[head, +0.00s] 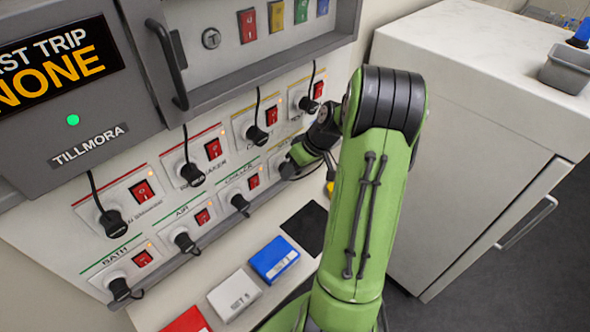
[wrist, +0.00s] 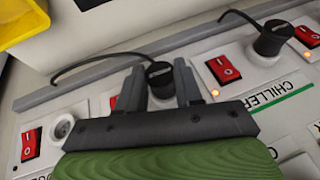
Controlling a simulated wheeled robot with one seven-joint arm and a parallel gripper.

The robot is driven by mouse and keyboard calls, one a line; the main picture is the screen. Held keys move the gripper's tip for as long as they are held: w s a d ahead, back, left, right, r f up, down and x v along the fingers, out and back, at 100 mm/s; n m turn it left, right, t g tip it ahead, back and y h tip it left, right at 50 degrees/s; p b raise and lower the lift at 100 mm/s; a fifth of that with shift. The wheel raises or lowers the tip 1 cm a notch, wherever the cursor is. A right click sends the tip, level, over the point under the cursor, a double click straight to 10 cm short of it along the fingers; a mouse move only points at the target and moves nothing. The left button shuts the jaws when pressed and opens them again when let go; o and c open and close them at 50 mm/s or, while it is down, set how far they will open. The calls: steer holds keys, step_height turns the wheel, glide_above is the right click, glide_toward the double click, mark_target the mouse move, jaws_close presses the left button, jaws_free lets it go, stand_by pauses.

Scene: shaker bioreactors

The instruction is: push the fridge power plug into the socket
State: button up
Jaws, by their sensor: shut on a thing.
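A black power plug (wrist: 160,78) is between the two grey fingers of my gripper (wrist: 158,70), which are shut on it. Its dark cord curves away to the left in the wrist view. The plug is at the lower row of the socket panel (head: 225,232), beside the chiller outlet. Its outlet is mostly hidden by the plug and fingers, so I cannot tell how deep the plug sits. In the head view my gripper (head: 292,165) is at the lower row's right end, partly hidden by my arm. An empty round socket (wrist: 63,128) shows left of the plug in the wrist view.
The chiller plug (wrist: 272,40) sits close by, with a red switch (wrist: 225,70) and lit lamp. Several other plugs and cords line the panel. Blue (head: 275,260) and white (head: 234,294) blocks lie on the ledge below. A white cabinet (head: 480,130) stands right of my arm.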

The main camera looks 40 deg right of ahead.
steer(key=o, duration=1.2)
steer(key=shift+w, duration=0.1)
steer(key=shift+c, duration=0.2)
steer(key=p+v, duration=0.3)
steer(key=v, duration=1.2)
steer(key=shift+s+r, duration=0.2)
steer(key=shift+r, duration=0.15)
steer(key=shift+d, duration=0.1)
